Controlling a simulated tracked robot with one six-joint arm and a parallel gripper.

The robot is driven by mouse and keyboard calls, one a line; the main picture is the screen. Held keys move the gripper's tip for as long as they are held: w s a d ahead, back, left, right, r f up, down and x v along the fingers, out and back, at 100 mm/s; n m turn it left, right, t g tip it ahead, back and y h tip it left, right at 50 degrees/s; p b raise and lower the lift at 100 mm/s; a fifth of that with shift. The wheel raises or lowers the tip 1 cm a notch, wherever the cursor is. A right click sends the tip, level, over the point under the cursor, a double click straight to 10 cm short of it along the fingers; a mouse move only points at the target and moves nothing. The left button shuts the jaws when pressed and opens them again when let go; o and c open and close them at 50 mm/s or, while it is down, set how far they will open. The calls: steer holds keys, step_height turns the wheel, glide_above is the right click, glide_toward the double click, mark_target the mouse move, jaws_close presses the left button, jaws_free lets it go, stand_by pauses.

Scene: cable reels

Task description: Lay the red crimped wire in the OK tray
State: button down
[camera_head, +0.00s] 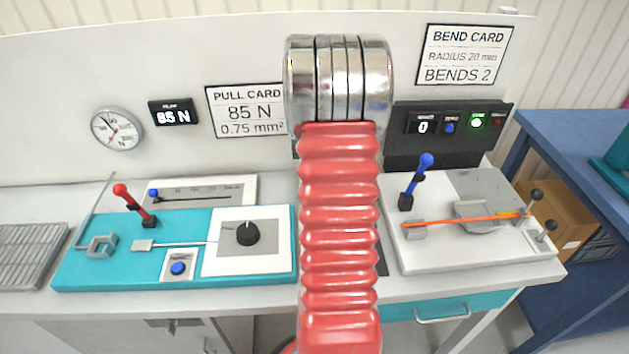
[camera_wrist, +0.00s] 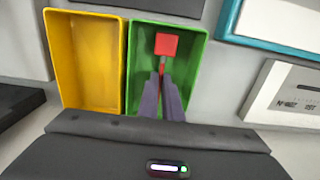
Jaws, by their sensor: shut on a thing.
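In the wrist view my gripper (camera_wrist: 163,88) is over the green tray (camera_wrist: 195,75), its two dark fingers close together. A red piece with a flat square end (camera_wrist: 166,44) shows at and beyond the fingertips, and the fingers are shut on it. I take it for the red crimped wire; most of its length is hidden. I cannot tell whether it touches the tray floor. No OK label is readable on the green tray. My gripper and the trays do not show in the head view.
An empty-looking yellow tray (camera_wrist: 85,65) stands left of the green one. In the head view a teal pull tester (camera_head: 80,270) is at left. An orange wire (camera_head: 460,219) lies across the white bend tester (camera_head: 480,255) at right. My arm blocks the middle of the bench.

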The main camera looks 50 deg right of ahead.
steer(key=c, duration=1.9)
jaws_free()
steer(key=shift+o, duration=0.2)
step_height(320, 180, up, 14)
steer(key=shift+f, duration=0.2)
step_height(320, 180, up, 11)
steer(key=shift+w+d, duration=0.1)
